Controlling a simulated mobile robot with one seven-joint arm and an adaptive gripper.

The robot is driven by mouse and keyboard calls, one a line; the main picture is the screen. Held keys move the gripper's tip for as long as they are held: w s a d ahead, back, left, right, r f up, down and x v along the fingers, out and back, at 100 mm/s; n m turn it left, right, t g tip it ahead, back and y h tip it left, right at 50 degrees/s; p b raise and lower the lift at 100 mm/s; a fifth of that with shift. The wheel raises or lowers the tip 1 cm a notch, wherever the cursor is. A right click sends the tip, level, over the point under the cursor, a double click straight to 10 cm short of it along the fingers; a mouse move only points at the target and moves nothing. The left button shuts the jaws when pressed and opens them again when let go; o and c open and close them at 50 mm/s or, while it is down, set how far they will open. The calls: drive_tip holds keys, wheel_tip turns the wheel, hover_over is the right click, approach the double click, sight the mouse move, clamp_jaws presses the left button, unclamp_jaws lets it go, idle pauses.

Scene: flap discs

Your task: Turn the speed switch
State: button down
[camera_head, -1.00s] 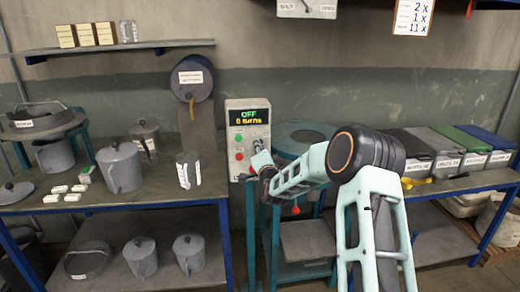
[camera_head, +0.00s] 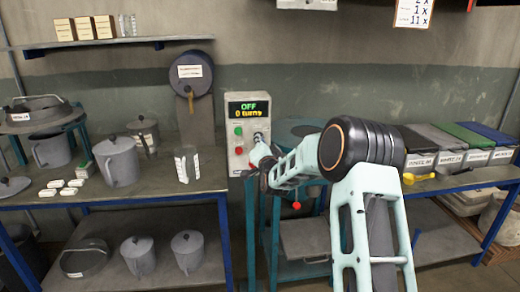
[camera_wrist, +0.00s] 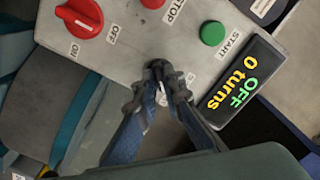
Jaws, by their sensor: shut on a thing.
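The grey control box (camera_head: 236,166) stands on the back edge between the benches. Its display (camera_head: 248,108) reads "OFF 0 turns"; the same display also shows in the wrist view (camera_wrist: 231,82). My gripper (camera_wrist: 164,78) is at the box's face, its two fingers converging on a small dark knob (camera_wrist: 158,66), which appears to be the speed switch. The gripper is shut on it, and the fingers hide most of it and part of the labels beside it. In the head view my gripper (camera_head: 262,150) touches the right side of the box's front.
Near the fingers on the box are a green START button (camera_wrist: 213,33), a red STOP button (camera_wrist: 152,2) and a red ON/OFF knob (camera_wrist: 80,18). Lidded bins (camera_head: 447,160) stand right.

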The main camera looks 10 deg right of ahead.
drive_tip(key=shift+n+b, duration=4.5)
drive_tip(key=shift+b, duration=0.1)
drive_tip(key=c, duration=2)
unclamp_jaws()
drive_tip(key=shift+c, duration=0.2)
drive_tip(key=s, duration=1.2)
